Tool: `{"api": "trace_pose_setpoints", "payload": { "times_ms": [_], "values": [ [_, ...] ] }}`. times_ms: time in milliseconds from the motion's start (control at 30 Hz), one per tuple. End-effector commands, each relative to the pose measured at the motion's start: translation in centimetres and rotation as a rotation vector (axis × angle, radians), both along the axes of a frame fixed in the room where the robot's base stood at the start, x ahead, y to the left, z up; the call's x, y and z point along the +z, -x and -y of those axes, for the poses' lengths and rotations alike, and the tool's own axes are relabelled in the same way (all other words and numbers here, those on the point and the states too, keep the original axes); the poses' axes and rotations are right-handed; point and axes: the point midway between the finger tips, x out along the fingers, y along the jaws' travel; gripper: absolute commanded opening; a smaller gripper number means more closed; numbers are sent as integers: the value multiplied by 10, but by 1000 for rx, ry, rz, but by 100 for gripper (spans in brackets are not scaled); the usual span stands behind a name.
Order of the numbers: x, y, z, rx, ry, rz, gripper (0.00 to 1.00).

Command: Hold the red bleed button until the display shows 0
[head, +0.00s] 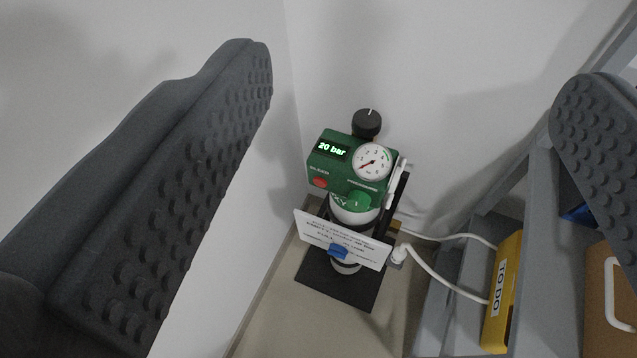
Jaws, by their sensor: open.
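The red bleed button (320,183) sits on the lower left of a green regulator block (338,170). The display (333,150) on the block reads "20 bar" in lit green characters. A round dial gauge (373,161) is to the right of the display. My gripper (420,125) is open, with one dark studded finger at the left and the other at the right edge. The regulator shows between and beyond the fingers. Neither finger appears to touch the button, and nothing is between them in their grip.
A white card (343,240) hangs in front of the cylinder. Walls stand close behind.

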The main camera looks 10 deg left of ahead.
Motion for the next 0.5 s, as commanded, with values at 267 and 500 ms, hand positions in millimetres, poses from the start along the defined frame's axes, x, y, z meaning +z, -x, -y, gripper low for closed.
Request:
{"api": "trace_pose_setpoints", "payload": {
  "times_ms": [267,500],
  "values": [
    [0,0,0,0,0,0,60],
    [0,0,0,0,0,0,0]
  ]
}}
